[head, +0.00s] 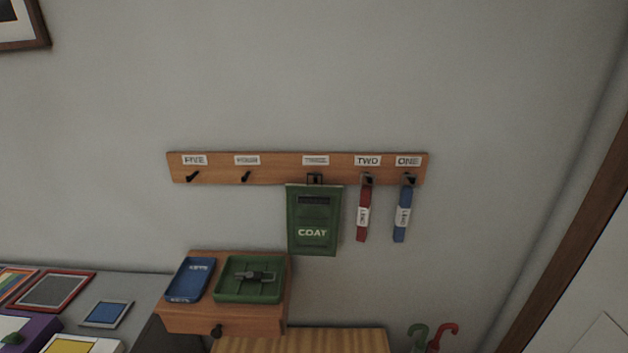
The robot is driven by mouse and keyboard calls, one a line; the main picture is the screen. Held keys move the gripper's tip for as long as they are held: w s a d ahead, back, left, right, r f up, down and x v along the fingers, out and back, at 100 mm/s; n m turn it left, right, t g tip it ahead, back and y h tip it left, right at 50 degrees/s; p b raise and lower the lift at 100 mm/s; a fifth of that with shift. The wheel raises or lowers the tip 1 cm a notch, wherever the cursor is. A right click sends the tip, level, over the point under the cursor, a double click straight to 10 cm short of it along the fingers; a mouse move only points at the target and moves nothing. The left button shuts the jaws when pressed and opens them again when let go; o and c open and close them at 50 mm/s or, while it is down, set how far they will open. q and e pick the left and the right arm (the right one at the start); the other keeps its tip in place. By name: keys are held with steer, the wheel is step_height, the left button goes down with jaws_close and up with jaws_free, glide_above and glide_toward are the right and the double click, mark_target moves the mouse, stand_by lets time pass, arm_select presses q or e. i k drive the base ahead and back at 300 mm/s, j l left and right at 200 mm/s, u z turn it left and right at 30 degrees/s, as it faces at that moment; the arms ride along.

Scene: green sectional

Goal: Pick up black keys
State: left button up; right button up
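A small dark grey-black object (254,276), which looks like the black keys, lies in a green square tray (233,294). The tray sits on a small wooden drawer unit (260,321) against the wall, below the hook rail. A blue tray (189,280) with a "KEYS" label stands just left of the green tray and looks empty. The fine shape of the dark object is too small to tell. Neither of my grippers is in view.
A wooden hook rail (280,168) holds a green "COAT" pouch (314,219), a red strap (363,222) and a blue strap (403,222). Frames and boxes crowd the grey surface (130,283) at left. Umbrella-like handles (437,335) stand low right.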

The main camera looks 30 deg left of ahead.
mark_target(249, 276)
steer(key=l+u, duration=0.1)
steer(key=u, duration=0.35)
steer(key=k+u, duration=0.1)
steer(key=u, duration=0.35)
steer(key=k+l+u, duration=0.1)
steer(key=u, duration=0.35)
steer(key=i+j, duration=0.1)
steer(key=j, duration=0.35)
steer(key=i+j, duration=0.15)
steer(key=j, duration=0.25)
steer(key=j+z, duration=0.2)
steer(key=z, duration=0.15)
steer(key=j+z, duration=0.2)
steer(key=z, duration=0.15)
steer(key=j+z, duration=0.35)
steer(key=i+l, duration=0.05)
steer(key=l, duration=0.05)
